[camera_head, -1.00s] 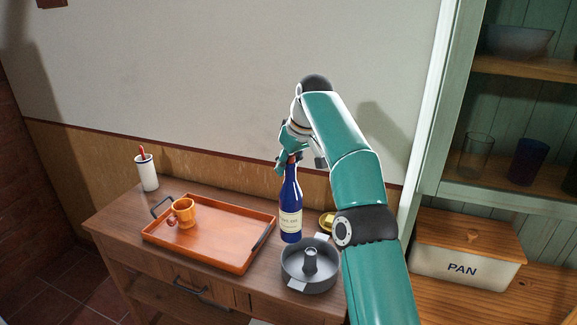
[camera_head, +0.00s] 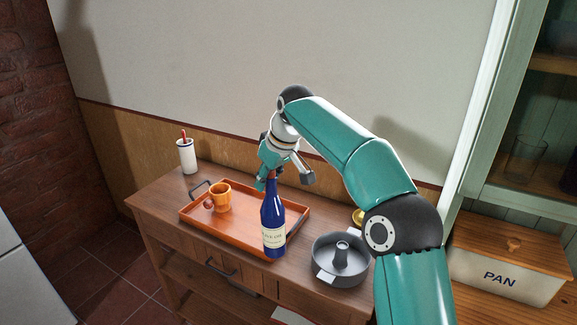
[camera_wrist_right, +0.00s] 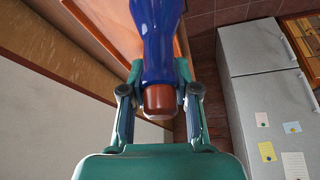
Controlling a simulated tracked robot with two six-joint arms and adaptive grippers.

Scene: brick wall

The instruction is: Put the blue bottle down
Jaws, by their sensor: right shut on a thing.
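The blue bottle (camera_head: 273,222) has a cream label and a reddish-brown top, and stands close to upright at the front right of the orange tray (camera_head: 238,237). I cannot tell whether its base touches anything. My right gripper (camera_head: 270,178) is shut on the bottle's neck from above. In the right wrist view the bottle (camera_wrist_right: 157,40) runs away from the camera, its brown cap between the two fingers (camera_wrist_right: 160,98). My left gripper is in neither view.
An orange mug (camera_head: 220,197) stands on the tray's left part. A grey ring cake pan (camera_head: 341,262) is right of the tray, with a small yellow thing (camera_head: 358,217) behind it. A white cup (camera_head: 187,156) stands at the back left. A bin marked PAN (camera_head: 500,279) is at right.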

